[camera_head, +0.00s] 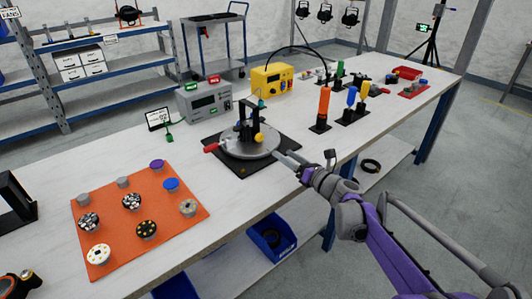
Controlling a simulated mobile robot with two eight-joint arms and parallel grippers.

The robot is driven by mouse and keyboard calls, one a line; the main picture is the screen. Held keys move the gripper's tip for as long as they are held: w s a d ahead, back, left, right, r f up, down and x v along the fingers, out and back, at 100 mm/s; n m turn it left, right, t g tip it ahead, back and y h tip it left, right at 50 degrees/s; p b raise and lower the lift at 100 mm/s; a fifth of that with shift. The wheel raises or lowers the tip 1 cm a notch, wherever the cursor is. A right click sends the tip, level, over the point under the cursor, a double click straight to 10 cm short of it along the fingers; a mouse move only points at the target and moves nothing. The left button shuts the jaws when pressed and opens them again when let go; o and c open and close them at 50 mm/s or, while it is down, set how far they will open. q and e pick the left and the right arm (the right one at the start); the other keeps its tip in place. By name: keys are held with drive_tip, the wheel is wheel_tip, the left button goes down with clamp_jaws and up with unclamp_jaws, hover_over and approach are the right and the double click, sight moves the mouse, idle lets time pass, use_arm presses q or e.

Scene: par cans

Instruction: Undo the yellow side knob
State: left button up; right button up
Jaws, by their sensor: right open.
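The yellow side knob (259,138) sits on the right side of a black upright fixture (246,120). The fixture stands on a round grey turntable (236,150) with a red handle (211,147), set on a black mat. A smaller yellow spot shows low at the front of the turntable. My right gripper (284,156) reaches in from the right, near the turntable's right edge. It is open, and its fingers point left towards the fixture, a short way from the yellow knob. My left gripper is not in view.
An orange mat (115,190) with several round parts lies at the left. A grey meter (203,101) and a yellow power box (272,79) stand behind the turntable. Screwdrivers with orange (323,103), blue and yellow handles stand to the right. The bench's front edge passes below my right gripper.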

sight(261, 138)
drive_tip(key=b+x, duration=0.2)
drive_tip(key=x, duration=0.9)
drive_tip(key=shift+w+d, duration=0.1)
clamp_jaws()
